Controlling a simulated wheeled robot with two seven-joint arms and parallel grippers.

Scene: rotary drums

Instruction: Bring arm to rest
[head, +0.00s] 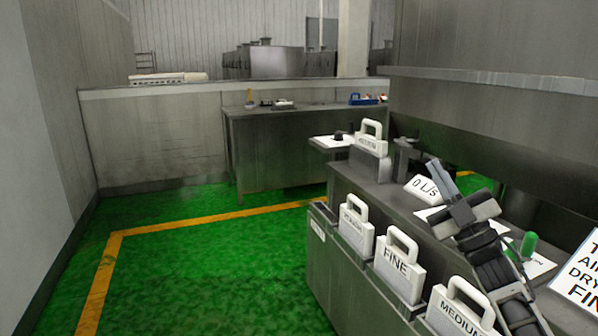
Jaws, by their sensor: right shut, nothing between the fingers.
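My right gripper (437,172) shows at the right of the head view, on an arm that comes in from the lower right. Its fingers are shut with nothing between them and point up and away. It appears above the grey metal counter (345,183), near a small white "0 L/S" sign (424,187). I cannot tell its exact height above the counter. The wrist and forearm hide part of the counter and the white sheets on it. My left gripper is not in view.
White handled plates stand along the counter's front: "FINE" (399,272), "MEDIUM" (455,318) and one less legible (355,236). Another handled plate (369,141) sits farther back. A green-topped handle (529,243) stands right of my wrist. Green floor (210,265) is open at left.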

